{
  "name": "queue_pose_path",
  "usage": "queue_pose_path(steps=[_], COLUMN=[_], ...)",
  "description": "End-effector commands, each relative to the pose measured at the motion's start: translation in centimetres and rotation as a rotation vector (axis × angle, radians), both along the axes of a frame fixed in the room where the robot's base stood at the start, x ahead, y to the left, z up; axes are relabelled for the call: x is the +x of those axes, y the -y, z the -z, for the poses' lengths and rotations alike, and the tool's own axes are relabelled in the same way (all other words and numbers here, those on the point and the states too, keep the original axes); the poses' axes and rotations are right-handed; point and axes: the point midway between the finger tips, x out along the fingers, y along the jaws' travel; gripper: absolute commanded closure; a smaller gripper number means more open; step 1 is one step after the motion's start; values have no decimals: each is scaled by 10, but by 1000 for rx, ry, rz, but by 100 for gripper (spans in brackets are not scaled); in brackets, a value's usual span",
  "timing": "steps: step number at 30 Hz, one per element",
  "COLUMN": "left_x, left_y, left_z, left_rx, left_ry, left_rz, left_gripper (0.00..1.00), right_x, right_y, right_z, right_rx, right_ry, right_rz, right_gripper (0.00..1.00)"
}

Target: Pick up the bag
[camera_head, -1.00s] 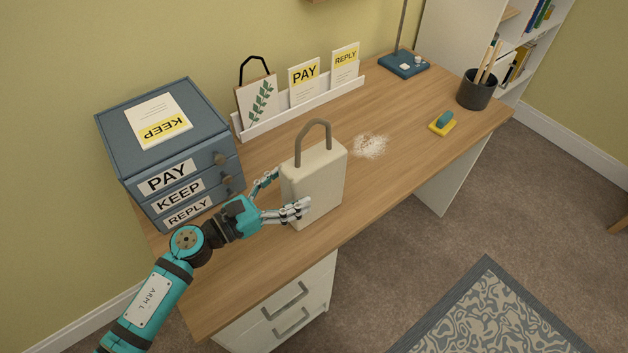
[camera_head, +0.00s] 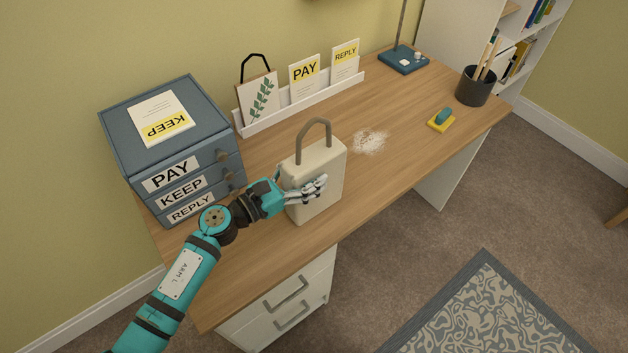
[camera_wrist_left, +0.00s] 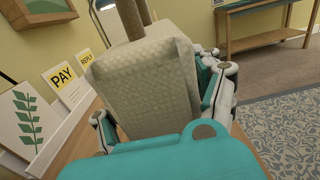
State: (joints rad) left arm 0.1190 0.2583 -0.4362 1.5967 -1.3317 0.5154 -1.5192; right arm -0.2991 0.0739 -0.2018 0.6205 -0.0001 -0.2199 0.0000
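A cream bag (camera_head: 318,190) with a grey-brown arched handle stands upright on the wooden desk (camera_head: 270,270), near its front edge. My left gripper (camera_head: 308,188) is at the bag, its fingers along the bag's front face at mid height. In the left wrist view, the woven-looking bag (camera_wrist_left: 150,85) fills the middle, with gripper fingers on both sides of it. The thumb side is hidden behind the bag in the head view. I cannot tell whether the fingers press on it. My right gripper is not in view.
A blue drawer box (camera_head: 170,150) stands left of the bag. Behind is a white rack (camera_head: 300,110) with cards and a leaf-print piece with a black handle (camera_head: 257,95). White powder (camera_head: 370,142), a yellow-and-teal sponge (camera_head: 441,119) and a pencil cup (camera_head: 473,88) lie to the right.

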Motion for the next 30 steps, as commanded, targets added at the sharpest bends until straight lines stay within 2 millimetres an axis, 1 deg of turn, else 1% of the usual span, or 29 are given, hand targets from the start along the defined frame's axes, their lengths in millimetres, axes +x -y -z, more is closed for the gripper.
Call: queue_pose_path(steps=[1, 3, 6, 11, 14, 17, 24, 27, 30], left_x=[0, 0, 0, 0, 1, 1, 1, 0, 0], left_y=[0, 0, 0, 0, 0, 0, 0, 0, -1], left_z=[0, 0, -1, -1, -6, -19, -70, -87, -97], left_rx=[0, 0, -2, -2, 0, 2, 2, 1, 2], left_ry=[0, 0, 1, 1, 3, 6, 8, 7, 4], left_rz=[-1, 0, 0, 0, 0, 1, 1, 1, 0], left_gripper=[59, 68, 79, 79, 79, 79, 79, 79, 79], right_x=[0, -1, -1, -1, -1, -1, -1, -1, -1], right_y=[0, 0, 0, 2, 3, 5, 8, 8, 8], right_z=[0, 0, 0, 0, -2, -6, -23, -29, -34], right_rx=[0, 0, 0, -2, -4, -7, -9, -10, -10], right_ry=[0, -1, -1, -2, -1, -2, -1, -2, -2], right_rz=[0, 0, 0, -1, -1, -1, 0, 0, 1], right_gripper=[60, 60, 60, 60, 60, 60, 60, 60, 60])
